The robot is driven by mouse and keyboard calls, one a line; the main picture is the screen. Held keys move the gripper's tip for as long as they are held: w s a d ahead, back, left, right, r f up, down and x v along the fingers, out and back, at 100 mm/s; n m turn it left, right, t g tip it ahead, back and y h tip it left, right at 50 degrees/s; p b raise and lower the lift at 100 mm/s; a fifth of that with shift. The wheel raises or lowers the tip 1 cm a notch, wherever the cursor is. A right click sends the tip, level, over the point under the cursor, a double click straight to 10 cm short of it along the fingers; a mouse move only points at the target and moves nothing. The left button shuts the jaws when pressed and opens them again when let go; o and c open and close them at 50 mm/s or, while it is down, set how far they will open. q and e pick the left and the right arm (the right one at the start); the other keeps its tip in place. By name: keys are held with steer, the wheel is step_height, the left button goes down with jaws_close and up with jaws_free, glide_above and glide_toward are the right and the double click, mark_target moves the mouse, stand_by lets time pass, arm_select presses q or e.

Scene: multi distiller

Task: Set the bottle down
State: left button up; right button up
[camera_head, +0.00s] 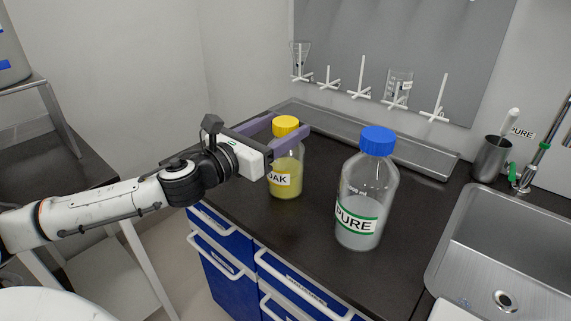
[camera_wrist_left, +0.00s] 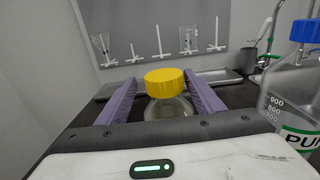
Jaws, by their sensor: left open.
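A clear bottle with yellow liquid (camera_head: 287,187), a yellow cap and a label ending in "OAK" stands upright on the black counter (camera_head: 305,240). My left gripper (camera_head: 288,133) is open, with its purple fingers on either side of the bottle's upper part. In the left wrist view the yellow cap (camera_wrist_left: 166,82) sits between the two fingers, with a gap visible on both sides. The bottle's lower part is hidden there by the gripper body. My right gripper is not in view.
A larger bottle (camera_head: 362,200) with a blue cap and "PURE" label stands to the right. A sink (camera_head: 500,245) is further right, with a metal cup (camera_head: 491,158) behind it. A drying rack (camera_head: 398,88) hangs at the back above a metal tray (camera_head: 425,157).

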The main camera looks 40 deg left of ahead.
mark_target(297, 121)
arm_select(q)
steer(key=shift+w+d+f+p, duration=0.1)
steer(key=shift+w+d+p, duration=0.1)
steer(key=shift+w, duration=0.55)
steer(key=shift+w+d+r+p, duration=0.1)
steer(key=shift+w+d+p, duration=0.05)
steer(key=shift+w, duration=0.65)
steer(key=shift+w+d+f+p, duration=0.1)
steer(key=shift+w+d+p, duration=0.1)
steer(key=shift+w, duration=0.55)
steer(key=shift+c, duration=0.5)
jaws_close()
